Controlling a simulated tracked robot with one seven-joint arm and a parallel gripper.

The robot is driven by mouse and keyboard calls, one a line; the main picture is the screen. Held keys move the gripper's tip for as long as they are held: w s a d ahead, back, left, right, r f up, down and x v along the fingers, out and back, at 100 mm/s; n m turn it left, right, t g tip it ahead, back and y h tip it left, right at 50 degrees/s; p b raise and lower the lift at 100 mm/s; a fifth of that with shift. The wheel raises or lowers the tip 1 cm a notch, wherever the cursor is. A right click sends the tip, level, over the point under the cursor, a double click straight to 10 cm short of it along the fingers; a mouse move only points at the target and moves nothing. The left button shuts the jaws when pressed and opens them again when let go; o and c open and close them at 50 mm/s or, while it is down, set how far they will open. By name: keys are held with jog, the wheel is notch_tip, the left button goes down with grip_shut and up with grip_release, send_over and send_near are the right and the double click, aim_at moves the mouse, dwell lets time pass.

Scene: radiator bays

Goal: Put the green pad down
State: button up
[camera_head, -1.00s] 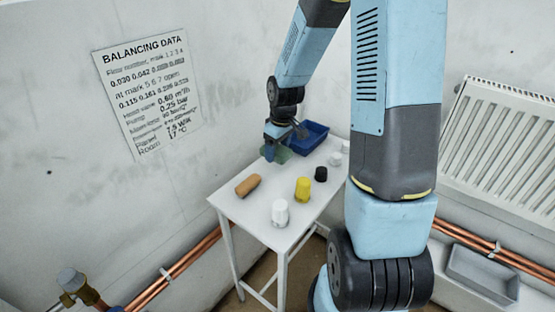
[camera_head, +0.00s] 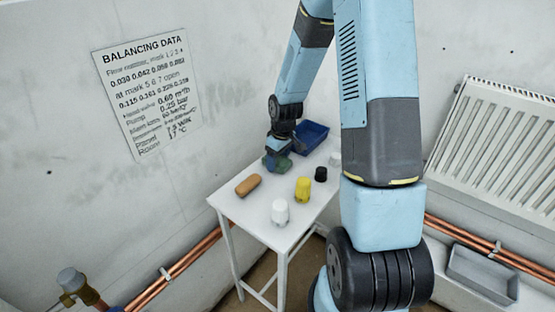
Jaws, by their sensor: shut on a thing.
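The green pad (camera_head: 277,163) is at the far left side of the white table, in my gripper (camera_head: 275,156). My gripper points down and is shut on the pad. The fingers cover part of the pad. The pad is at or just above the table top (camera_head: 247,209); I cannot tell whether it touches.
On the table are a tan cylinder (camera_head: 248,185), a white cap (camera_head: 280,212), a yellow cap (camera_head: 303,189) and a black cap (camera_head: 320,174). A blue bin (camera_head: 309,136) stands just behind my gripper. Another white piece (camera_head: 335,159) is partly hidden by my arm.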

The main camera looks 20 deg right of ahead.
aim_at(282, 161)
jog(key=o, duration=0.9)
jog(key=shift+o, duration=0.2)
jog(key=shift+r, duration=0.1)
jog(key=s+r+m+t, duration=0.1)
jog(key=s+r, duration=0.3)
jog(key=r, duration=0.5)
jog(key=s+r+m+h, duration=0.1)
jog(key=s+r, duration=0.4)
jog(key=r, duration=0.4)
jog(key=s+r+m+t, duration=0.1)
jog(key=s+r, duration=0.3)
jog(key=r, duration=0.5)
jog(key=s+r+m+t, duration=0.2)
jog(key=s+r, duration=0.4)
jog(key=s, duration=0.8)
jog(key=shift+a+r+m, duration=0.25)
jog(key=shift+r+m, duration=0.15)
jog(key=shift+m, duration=0.5)
